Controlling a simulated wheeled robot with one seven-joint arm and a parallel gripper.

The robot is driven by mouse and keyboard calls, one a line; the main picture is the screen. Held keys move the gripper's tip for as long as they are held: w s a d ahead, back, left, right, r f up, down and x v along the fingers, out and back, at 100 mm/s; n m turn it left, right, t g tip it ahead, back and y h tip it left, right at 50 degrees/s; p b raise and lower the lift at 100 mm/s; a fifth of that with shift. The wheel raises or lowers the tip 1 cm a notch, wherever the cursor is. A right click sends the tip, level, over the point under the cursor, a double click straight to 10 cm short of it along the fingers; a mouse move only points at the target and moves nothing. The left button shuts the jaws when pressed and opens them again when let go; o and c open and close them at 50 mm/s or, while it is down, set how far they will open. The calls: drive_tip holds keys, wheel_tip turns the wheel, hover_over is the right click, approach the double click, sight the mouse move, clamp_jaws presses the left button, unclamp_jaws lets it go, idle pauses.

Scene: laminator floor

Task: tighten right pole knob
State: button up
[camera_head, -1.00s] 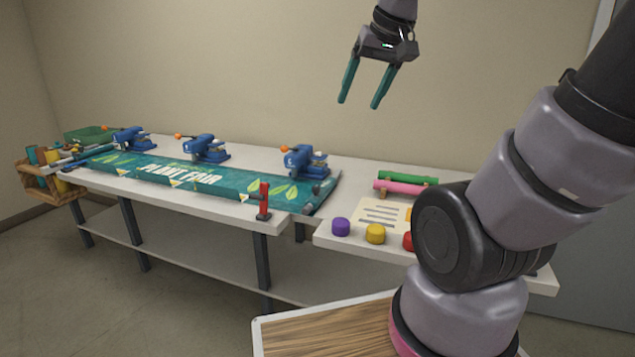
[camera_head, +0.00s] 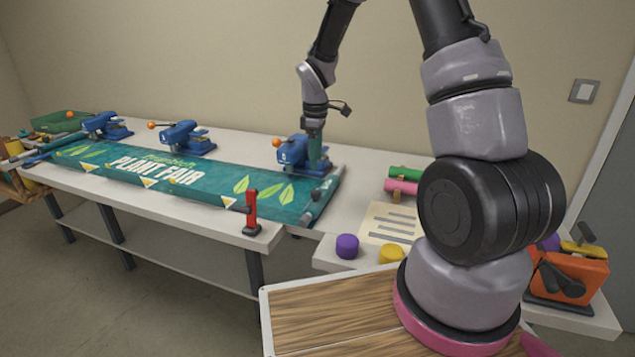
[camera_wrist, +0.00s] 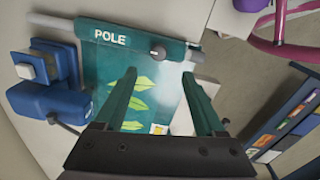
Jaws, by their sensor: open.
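The banner's right pole (camera_wrist: 188,48) is a grey rod along the banner edge, with "POLE" printed near one end in the wrist view. A small dark knob (camera_wrist: 157,52) with a white line sits on it. In the head view, the pole (camera_head: 327,190) lies at the right end of the teal "Plant Fair" banner (camera_head: 150,172). My gripper (camera_wrist: 159,76) is open and empty, pointing down over the banner end. In the wrist view the knob shows just beyond the gap between the fingertips. In the head view my gripper (camera_head: 315,152) is beside the rightmost blue press.
The blue press (camera_head: 291,152) stands close to my gripper. A red clamp (camera_head: 251,212) stands at the table's front edge. Pink and green rolls (camera_head: 403,187), a printed sheet and coloured caps lie to the right. An orange device (camera_head: 568,275) sits at far right.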

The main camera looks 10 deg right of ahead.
sight(316, 191)
drive_tip(key=f, duration=1.1)
drive_tip(key=shift+w+f, duration=0.1)
drive_tip(key=shift+w, duration=0.2)
drive_tip(key=shift+d, duration=0.1)
clamp_jaws()
